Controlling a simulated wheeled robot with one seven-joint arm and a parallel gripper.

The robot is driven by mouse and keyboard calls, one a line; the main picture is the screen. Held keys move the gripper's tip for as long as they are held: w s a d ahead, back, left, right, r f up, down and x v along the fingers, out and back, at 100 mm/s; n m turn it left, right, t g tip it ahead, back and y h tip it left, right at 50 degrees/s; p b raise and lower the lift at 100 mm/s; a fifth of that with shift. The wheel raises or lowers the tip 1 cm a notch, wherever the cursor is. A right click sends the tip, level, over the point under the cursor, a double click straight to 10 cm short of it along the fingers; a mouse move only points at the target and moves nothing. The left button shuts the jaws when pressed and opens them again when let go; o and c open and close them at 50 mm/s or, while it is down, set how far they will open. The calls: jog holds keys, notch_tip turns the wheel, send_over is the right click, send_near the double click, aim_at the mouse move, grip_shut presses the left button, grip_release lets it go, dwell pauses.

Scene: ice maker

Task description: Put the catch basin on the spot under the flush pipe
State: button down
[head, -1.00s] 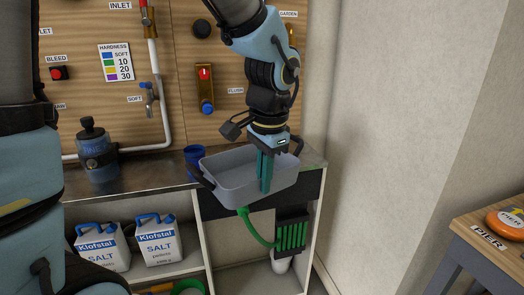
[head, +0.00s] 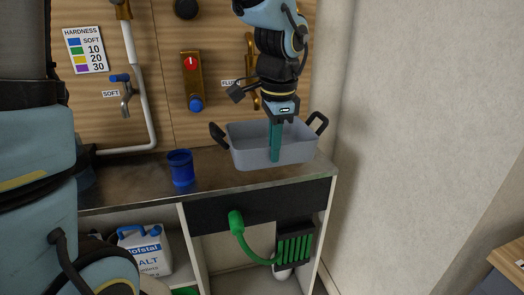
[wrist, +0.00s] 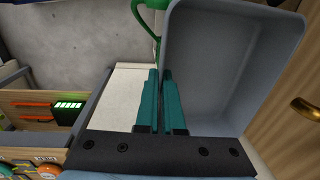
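The catch basin, a grey tray (head: 245,150) with black handles at both ends, is over the right part of the counter in the head view. My gripper (head: 275,158) reaches down at its near wall, with a teal finger in front of that wall. In the wrist view the basin (wrist: 215,60) fills the right side, and the two fingers (wrist: 161,100) are close together with its wall edge between them. The flush pipe (head: 250,55) is brass, on the board behind my arm and partly hidden by it. The spot under it is hidden by the basin. I cannot tell whether the basin touches the counter.
A blue cup (head: 181,170) stands on the counter (head: 130,180) left of the basin. A red-knobbed brass valve (head: 192,80) is on the board. A green hose (head: 240,228) hangs below the counter front. A plain wall (head: 400,130) is close on the right.

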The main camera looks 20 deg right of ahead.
jog(key=p, duration=0.2)
send_near(263, 140)
jog(key=f, duration=0.1)
jog(key=s+a+f, duration=0.1)
jog(key=f, duration=0.1)
jog(key=s+f, duration=0.1)
jog(key=f, duration=0.1)
jog(key=shift+s+a+f, duration=0.1)
jog(key=shift+a, duration=0.1)
notch_tip(263, 140, down, 3)
jog(key=shift+s+r, duration=0.2)
jog(key=shift+r, duration=0.05)
notch_tip(263, 140, down, 4)
jog(key=shift+r, duration=0.15)
jog(key=shift+w+f, duration=0.2)
jog(key=shift+f, duration=0.15)
jog(key=shift+f, duration=0.2)
jog(key=c, duration=1)
grip_release()
jog(key=shift+r, duration=0.1)
jog(key=shift+c, duration=0.2)
